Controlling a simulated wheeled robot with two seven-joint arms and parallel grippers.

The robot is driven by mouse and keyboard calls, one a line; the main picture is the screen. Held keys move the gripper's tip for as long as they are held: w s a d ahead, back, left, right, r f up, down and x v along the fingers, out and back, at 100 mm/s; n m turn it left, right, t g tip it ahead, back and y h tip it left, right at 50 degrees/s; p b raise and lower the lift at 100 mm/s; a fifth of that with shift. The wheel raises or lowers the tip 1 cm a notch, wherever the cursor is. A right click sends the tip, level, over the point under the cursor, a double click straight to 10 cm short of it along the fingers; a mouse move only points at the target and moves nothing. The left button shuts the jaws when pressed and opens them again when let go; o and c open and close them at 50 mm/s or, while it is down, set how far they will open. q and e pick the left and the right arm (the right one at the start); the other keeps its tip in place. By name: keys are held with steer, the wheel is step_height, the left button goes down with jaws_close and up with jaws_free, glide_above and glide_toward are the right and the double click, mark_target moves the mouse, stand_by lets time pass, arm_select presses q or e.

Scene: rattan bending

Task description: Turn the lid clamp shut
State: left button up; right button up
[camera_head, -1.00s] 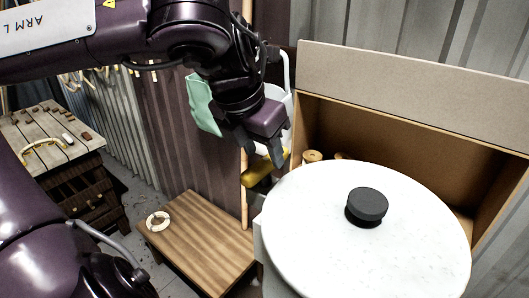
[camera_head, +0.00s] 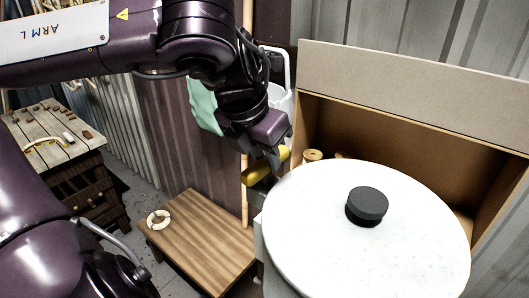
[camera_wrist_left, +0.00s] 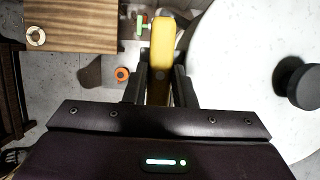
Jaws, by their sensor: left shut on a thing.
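The lid clamp has a yellow handle (camera_head: 264,166) at the left edge of the round white lid (camera_head: 310,215). The handle also shows upright in the left wrist view (camera_wrist_left: 162,45), beside the lid's left edge (camera_wrist_left: 215,60). My left gripper (camera_head: 276,163) is shut on the handle; in the wrist view its dark fingers (camera_wrist_left: 160,85) stand on both sides of it. A black round knob (camera_head: 367,204) sits on the lid. The clamp's mount is mostly hidden. My right gripper is not in view.
An open cardboard box (camera_head: 400,130) stands behind the lid, with wooden rolls (camera_head: 313,155) inside. A low wooden table (camera_head: 205,240) holding a pale ring (camera_head: 158,220) stands left. A wooden workbench (camera_head: 45,135) is at the far left. Corrugated walls close off the back.

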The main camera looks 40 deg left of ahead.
arm_select(q)
steer(key=shift+r+m, duration=0.1)
steer(key=shift+m, duration=0.2)
steer(key=m+h+p, duration=0.1)
steer(key=m, duration=0.1)
steer(key=shift+a+r+m+p, duration=0.1)
steer(key=shift+m+p, duration=0.3)
steer(key=m+h+p, duration=0.1)
steer(key=m, duration=0.1)
steer(key=m+h+p, duration=0.1)
steer(key=m, duration=0.2)
steer(key=shift+w+a+g, duration=0.1)
steer(key=shift+a+g, duration=0.05)
steer(key=shift+g, duration=0.25)
steer(key=m+g+p, duration=0.1)
steer(key=m+p, duration=0.1)
steer(key=m, duration=0.1)
steer(key=m+h+p, duration=0.1)
steer(key=m+p, duration=0.1)
steer(key=shift+w+a+m+g, duration=0.1)
steer(key=shift+m+g, duration=0.3)
steer(key=shift+w+m+g+h+p, duration=0.15)
steer(key=shift+m+g+h+p, duration=0.35)
steer(key=shift+m+p, duration=1.05)
steer(key=shift+m, duration=0.45)
steer(key=o, duration=1)
